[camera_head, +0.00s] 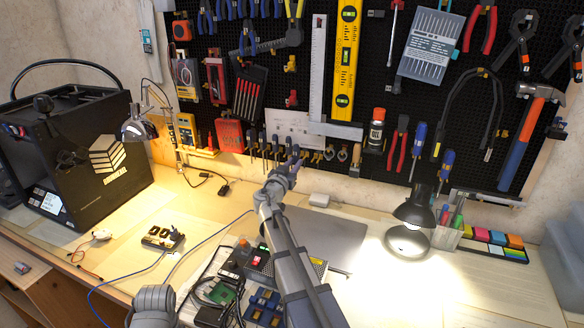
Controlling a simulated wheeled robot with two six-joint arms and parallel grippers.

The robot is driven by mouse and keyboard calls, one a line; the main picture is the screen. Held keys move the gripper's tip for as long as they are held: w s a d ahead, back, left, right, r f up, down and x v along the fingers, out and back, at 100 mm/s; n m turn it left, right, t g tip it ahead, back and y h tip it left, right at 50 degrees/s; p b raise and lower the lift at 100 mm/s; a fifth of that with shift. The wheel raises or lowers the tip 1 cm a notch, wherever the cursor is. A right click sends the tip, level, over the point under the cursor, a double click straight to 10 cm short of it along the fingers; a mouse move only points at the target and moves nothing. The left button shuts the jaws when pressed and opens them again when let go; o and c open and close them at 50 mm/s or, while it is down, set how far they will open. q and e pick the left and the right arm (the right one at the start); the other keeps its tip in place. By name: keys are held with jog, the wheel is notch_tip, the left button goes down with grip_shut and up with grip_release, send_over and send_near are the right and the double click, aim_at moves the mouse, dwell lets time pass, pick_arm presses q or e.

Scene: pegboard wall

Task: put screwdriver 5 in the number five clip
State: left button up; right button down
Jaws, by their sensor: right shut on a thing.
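My right gripper (291,162) is raised in front of the lower part of the pegboard, at the row of small screwdrivers and clips. It is shut on a slim thing that looks like a screwdriver; the gripper hides most of it, and no number can be read. Several small dark-handled screwdrivers (263,147) hang upright in the row just left of the gripper. Several clips and small tools with yellowish parts (317,156) are to its right. The number five clip cannot be picked out at this size. A grey part of my left arm shows at the bottom, without its gripper.
The black pegboard (270,90) is crowded with tools. A white card (292,125) and a ruler (318,70) are close to the gripper. A grey laptop-like slab (325,232), a lit lamp (412,215) and electronics (250,262) are on the desk. A black printer (75,150) stands left.

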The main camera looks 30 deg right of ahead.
jog(key=x, duration=0.6)
jog(key=shift+f, duration=0.2)
dwell(0.4)
dwell(0.5)
jog(key=c, duration=0.6)
grip_release()
jog(key=v, duration=0.7)
jog(key=shift+s+a, duration=0.3)
